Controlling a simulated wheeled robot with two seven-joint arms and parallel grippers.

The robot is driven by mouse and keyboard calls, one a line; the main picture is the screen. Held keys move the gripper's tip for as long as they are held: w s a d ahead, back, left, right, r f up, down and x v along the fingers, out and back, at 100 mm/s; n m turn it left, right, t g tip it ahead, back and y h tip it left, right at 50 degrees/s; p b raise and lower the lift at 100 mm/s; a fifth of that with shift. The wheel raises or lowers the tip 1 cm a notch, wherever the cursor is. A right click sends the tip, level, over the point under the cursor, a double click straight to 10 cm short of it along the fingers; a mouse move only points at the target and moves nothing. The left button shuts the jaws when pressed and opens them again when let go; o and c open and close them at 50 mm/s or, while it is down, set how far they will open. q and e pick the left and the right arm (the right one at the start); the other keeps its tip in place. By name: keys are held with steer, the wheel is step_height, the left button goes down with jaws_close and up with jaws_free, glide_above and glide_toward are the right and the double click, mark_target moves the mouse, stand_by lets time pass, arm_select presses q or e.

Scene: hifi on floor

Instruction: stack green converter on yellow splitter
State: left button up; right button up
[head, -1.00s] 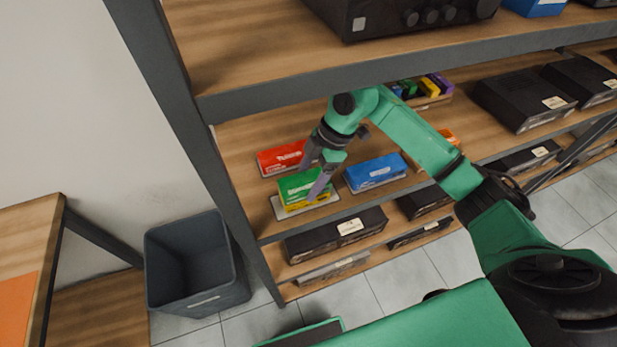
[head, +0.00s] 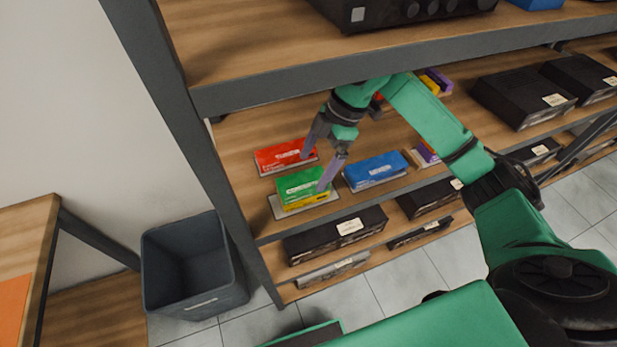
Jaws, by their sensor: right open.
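The green converter (head: 299,186) is a green box with a pale label. It lies on top of the yellow splitter (head: 306,202), whose yellow edge shows along the front below it. Both stand on a grey plate (head: 277,208) on the middle shelf. My right gripper (head: 314,172) is open, its purple-grey fingertips apart and just to the right of and above the green box. It holds nothing. My left gripper is not in the picture.
A red box (head: 284,157) lies just behind the green one, and a blue box (head: 376,171) lies to its right.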

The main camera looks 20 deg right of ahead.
steer(key=d+b, duration=0.1)
steer(key=d, duration=0.2)
steer(key=d+b, duration=0.1)
steer(key=d, duration=0.3)
steer(key=d+b, duration=0.1)
steer(key=d, duration=0.3)
steer(key=shift+w+d+b, duration=0.25)
steer(key=shift+w+b, duration=0.05)
steer(key=shift+w, duration=0.05)
steer(key=shift+d+r, duration=0.1)
steer(key=shift+d, duration=0.2)
